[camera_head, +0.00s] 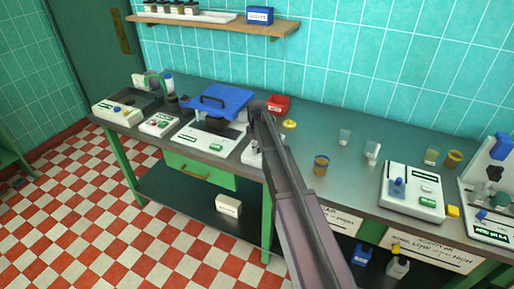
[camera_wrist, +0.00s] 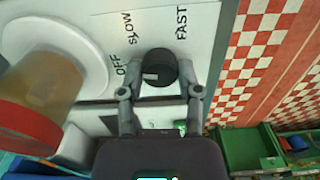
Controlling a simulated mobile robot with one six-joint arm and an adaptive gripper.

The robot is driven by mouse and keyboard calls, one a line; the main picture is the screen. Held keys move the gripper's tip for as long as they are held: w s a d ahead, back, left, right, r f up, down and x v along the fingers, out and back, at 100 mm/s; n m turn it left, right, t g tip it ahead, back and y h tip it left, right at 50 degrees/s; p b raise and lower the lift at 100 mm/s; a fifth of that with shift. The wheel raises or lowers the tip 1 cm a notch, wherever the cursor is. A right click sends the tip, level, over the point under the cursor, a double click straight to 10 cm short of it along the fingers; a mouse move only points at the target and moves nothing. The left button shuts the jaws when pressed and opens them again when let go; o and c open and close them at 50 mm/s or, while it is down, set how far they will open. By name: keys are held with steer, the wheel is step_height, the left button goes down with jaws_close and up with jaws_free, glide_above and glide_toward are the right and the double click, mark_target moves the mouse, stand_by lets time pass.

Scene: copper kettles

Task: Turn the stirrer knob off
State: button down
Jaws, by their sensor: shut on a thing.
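The black stirrer knob (camera_wrist: 160,64) sits on a pale panel in the wrist view. The words OFF, SLOW and FAST are printed around it, with OFF to its left, SLOW at the upper left and FAST at the upper right. A small light mark shows on the knob's lower left part. My gripper (camera_wrist: 161,73) is shut on the knob, with one finger on each side. In the head view the stirrer (camera_head: 250,155) is mostly hidden behind my arm, and the knob and fingertips cannot be made out.
A vessel with brown contents (camera_wrist: 48,82) and a red band stands on the stirrer's round white plate, close left of my gripper. A blue-lidded device (camera_head: 222,101) is left of my arm. A red box (camera_head: 279,104) and a brown jar (camera_head: 321,166) stand right.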

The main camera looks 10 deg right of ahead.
steer(key=shift+s+n, duration=0.15)
steer(key=shift+n, duration=1.05)
steer(key=shift+c, duration=1.5)
jaws_free()
steer(key=shift+m, duration=0.4)
